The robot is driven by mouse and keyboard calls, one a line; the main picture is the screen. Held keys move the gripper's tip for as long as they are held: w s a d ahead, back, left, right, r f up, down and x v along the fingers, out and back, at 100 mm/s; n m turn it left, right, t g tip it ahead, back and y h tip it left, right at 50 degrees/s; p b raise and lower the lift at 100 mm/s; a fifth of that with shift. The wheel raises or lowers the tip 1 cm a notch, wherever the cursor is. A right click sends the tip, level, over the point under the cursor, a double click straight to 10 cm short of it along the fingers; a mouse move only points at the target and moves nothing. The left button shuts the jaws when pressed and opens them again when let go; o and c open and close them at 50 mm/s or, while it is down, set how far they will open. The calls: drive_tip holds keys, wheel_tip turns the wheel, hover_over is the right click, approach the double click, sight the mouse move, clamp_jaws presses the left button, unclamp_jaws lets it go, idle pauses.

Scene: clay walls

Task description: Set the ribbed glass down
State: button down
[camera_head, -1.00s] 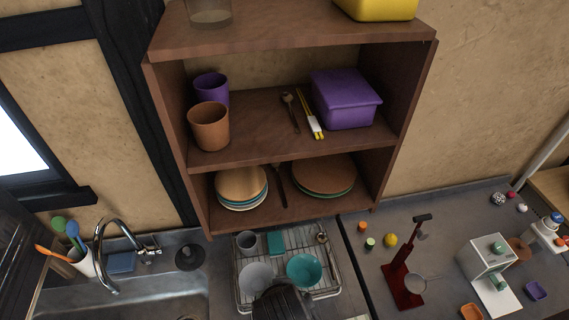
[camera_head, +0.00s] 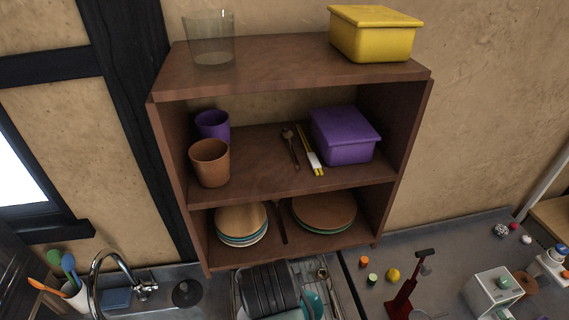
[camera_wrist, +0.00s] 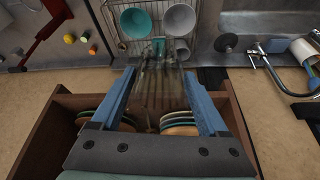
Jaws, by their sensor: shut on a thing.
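The ribbed glass (camera_wrist: 158,92) is clear and brownish in the wrist view, with vertical ribs. My gripper (camera_wrist: 158,78) is shut on it, one blue finger on each side. The glass hangs in front of the shelf unit, whose plates show beyond and below it in that view. In the head view the glass cannot be made out; a dark part of my arm shows low in the middle, over the dish rack (camera_head: 236,290).
The brown shelf unit (camera_head: 290,185) holds a smooth clear glass (camera_head: 209,40), a yellow box (camera_head: 373,40), a purple box (camera_head: 345,140), an orange cup (camera_head: 210,163), a purple cup (camera_head: 212,122) and plates (camera_head: 241,222). The top board's middle is clear. A faucet (camera_head: 105,268) stands left.

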drive_tip(key=shift+w+r, duration=0.5)
drive_tip(key=shift+r, duration=0.05)
drive_tip(key=shift+r, duration=0.1)
drive_tip(key=shift+s+a+f, duration=0.15)
drive_tip(key=shift+f, duration=0.1)
drive_tip(key=shift+s+f, duration=0.75)
drive_tip(key=shift+f, duration=0.05)
drive_tip(key=s+d+f+b, duration=0.1)
drive_tip(key=s+d+f, duration=0.1)
drive_tip(key=s+f, duration=0.55)
wheel_tip(320, 180, down, 17)
drive_tip(key=b, duration=1.6)
drive_tip(key=shift+w+d+r+b, duration=0.15)
drive_tip(key=shift+w+b, duration=0.15)
